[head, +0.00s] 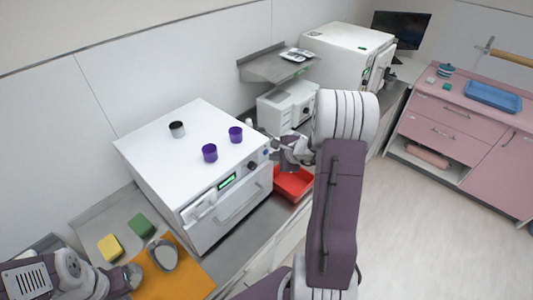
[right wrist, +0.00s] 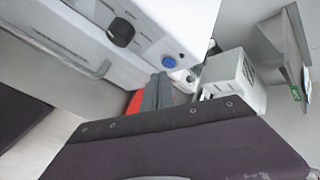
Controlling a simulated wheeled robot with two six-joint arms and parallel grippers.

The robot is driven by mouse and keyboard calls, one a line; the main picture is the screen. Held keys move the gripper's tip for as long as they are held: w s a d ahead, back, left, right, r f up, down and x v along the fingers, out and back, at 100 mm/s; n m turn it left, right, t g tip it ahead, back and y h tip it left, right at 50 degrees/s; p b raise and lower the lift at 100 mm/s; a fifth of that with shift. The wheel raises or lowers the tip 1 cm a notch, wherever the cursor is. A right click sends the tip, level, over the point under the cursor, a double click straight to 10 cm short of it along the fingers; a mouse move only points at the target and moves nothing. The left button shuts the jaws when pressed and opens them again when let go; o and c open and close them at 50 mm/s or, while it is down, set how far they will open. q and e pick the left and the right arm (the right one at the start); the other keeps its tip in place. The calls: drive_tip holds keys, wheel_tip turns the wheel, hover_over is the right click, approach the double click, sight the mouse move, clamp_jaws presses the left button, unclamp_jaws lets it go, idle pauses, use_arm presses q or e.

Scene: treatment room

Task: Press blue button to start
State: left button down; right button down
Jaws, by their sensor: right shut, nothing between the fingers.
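The blue button (head: 267,150) is on the front panel of the white machine (head: 196,131), to the right of a black knob (head: 252,166). It also shows in the right wrist view (right wrist: 168,60), with the black knob (right wrist: 120,32) to its upper left. My right gripper (head: 276,143) is beside the panel's right end. Its grey fingers (right wrist: 160,82) are shut and empty, with their tips just below the button in the right wrist view. I cannot tell whether they touch it. My left gripper (head: 134,275) is low at the left, by an orange mat; its jaws are unclear.
Purple cups (head: 210,153) and a dark-topped cup (head: 177,129) stand on the machine. A red tray (head: 293,183) lies beside it, below my right gripper. A yellow sponge (head: 110,247), green sponge (head: 141,225) and orange mat (head: 178,280) lie at the left. Open floor lies right.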

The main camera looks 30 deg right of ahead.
drive_tip(key=shift+w+a, duration=0.1)
drive_tip(key=shift+w, duration=0.2)
drive_tip(key=shift+w+a, duration=0.1)
drive_tip(key=shift+w, duration=0.25)
idle(0.8)
drive_tip(key=shift+b, duration=0.3)
drive_tip(key=shift+s+d+b, duration=0.2)
drive_tip(key=shift+s+b, duration=0.1)
drive_tip(key=shift+s, duration=0.5)
